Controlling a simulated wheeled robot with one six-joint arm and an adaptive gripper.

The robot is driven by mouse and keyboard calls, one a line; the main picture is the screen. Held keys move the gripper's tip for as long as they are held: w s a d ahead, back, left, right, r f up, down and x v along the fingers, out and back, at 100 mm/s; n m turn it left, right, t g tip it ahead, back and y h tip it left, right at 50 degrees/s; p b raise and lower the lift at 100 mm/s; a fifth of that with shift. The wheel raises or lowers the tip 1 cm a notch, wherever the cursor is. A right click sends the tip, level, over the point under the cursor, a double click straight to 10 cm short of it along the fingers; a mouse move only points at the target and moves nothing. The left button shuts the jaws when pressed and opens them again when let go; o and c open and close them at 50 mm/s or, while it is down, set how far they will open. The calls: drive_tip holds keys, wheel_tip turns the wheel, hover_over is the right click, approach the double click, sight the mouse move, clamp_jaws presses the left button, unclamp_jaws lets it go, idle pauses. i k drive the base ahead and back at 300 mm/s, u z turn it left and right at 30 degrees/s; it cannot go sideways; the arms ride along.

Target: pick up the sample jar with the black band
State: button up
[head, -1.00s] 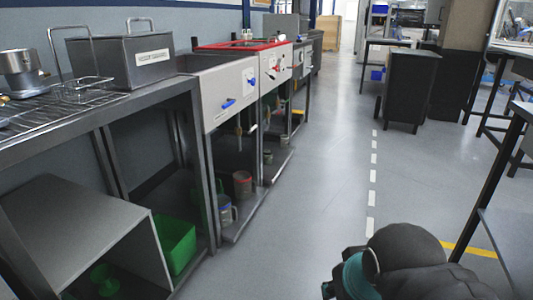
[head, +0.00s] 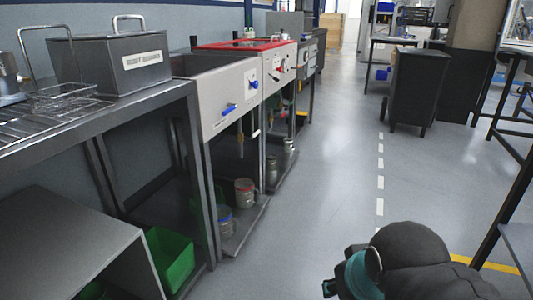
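Several jars or pots stand on the low shelf under the sink units. One pot with a red rim (head: 244,192) stands near the middle. One with a blue band (head: 226,222) is nearer to me. Two greyer jars, one of them this jar (head: 270,168) and the other this jar (head: 289,148), stand farther back. They are small and in shade, and I cannot make out a black band on any of them. My dark arm with a teal ring shows at the bottom right, well apart from the jars. My gripper is not in view.
A metal bench (head: 90,130) with a labelled grey box (head: 112,62) and wire baskets runs along the left. A green bin (head: 170,262) sits beneath it. A black cabinet (head: 414,88) stands at the back right. The grey floor (head: 315,190) between is clear.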

sight(271, 161)
drive_tip(key=z, duration=0.6)
drive_tip(key=i, duration=1.3)
drive_tip(key=z, duration=0.6)
drive_tip(key=i, duration=1.9)
drive_tip(key=u, duration=0.95)
drive_tip(key=i, duration=1.25)
drive_tip(key=u, duration=0.75)
